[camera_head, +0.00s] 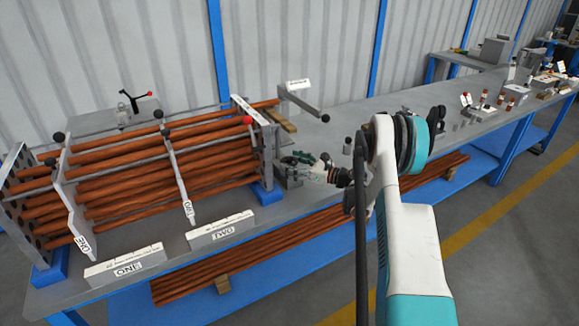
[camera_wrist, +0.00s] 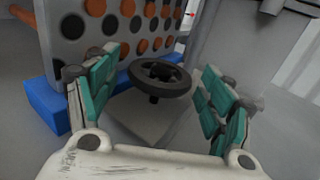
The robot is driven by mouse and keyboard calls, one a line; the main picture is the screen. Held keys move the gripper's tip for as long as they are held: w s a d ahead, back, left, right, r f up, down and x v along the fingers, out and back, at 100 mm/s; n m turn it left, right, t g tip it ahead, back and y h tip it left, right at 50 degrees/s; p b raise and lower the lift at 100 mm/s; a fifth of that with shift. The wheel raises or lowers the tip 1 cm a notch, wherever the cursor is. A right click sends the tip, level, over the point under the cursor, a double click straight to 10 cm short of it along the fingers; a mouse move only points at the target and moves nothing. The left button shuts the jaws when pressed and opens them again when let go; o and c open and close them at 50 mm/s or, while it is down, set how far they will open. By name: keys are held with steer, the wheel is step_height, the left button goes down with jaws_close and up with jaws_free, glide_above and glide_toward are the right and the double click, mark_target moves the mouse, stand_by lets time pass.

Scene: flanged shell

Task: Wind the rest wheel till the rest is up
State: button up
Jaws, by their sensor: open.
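A dark handwheel (camera_wrist: 158,72) with a round rim and a central hub stands in the wrist view, on a short stem above a grey base. My gripper (camera_wrist: 157,95) is open, with teal finger pads to the left and right of the wheel. The wheel's rim lies between and slightly beyond the pads, and I see no clear contact. In the head view my gripper (camera_head: 298,160) is low beside the right end plate of the tube rack, and it largely hides the wheel. Which part is the rest I cannot tell.
The grey end plate (camera_wrist: 75,25) with tube holes stands close left of my gripper, on a blue foot (camera_wrist: 48,105). Copper tubes (camera_head: 120,180) fill the rack. A grey bracket arm (camera_head: 305,102) with a small label projects behind.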

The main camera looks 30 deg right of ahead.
steer(key=shift+w+a, duration=0.35)
steer(key=shift+w, duration=0.15)
steer(key=c, duration=1.1)
steer(key=shift+m+h, duration=0.3)
steer(key=shift+h, duration=0.1)
steer(key=m+t+h, duration=0.1)
steer(key=m+h, duration=0.1)
steer(key=h, duration=0.2)
steer(key=m+t+h, duration=0.2)
steer(key=m+h, duration=0.1)
steer(key=h, duration=0.1)
steer(key=shift+a, duration=0.2)
steer(key=m+h, duration=0.4)
steer(key=h, duration=0.2)
steer(key=shift+m+g+h, duration=0.7)
steer(key=shift+m+h, duration=0.5)
steer(key=shift+h, duration=0.4)
steer(key=shift+d+h, duration=0.1)
steer(key=shift+h, duration=0.2)
